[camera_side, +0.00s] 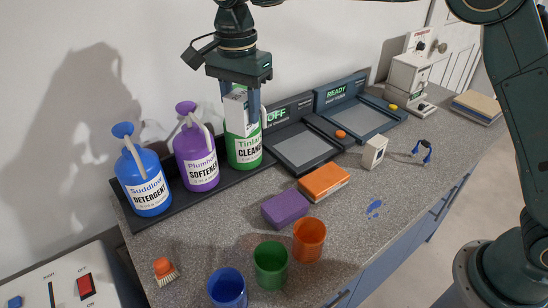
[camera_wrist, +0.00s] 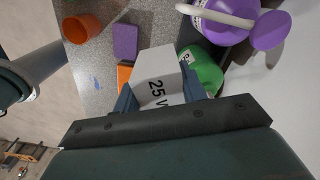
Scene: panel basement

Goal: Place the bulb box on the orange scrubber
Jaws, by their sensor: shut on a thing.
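My gripper (camera_side: 240,98) is shut on a white bulb box (camera_side: 236,108) and holds it up near the green cleaner bottle (camera_side: 244,148). In the wrist view the box (camera_wrist: 158,75) sits between both fingers, with "25 W" on its near face. The orange scrubber (camera_side: 323,181) is a flat block lying on the counter, to the right of and below the held box in the side view. In the wrist view only part of the orange scrubber (camera_wrist: 124,75) shows beside the box.
A purple block (camera_side: 286,209) lies beside the orange scrubber. Orange (camera_side: 309,239), green (camera_side: 270,265) and blue (camera_side: 228,287) cups stand in front. Purple (camera_side: 197,157) and blue (camera_side: 146,181) bottles stand at left. A small white box (camera_side: 375,152) stands right of the scrubber.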

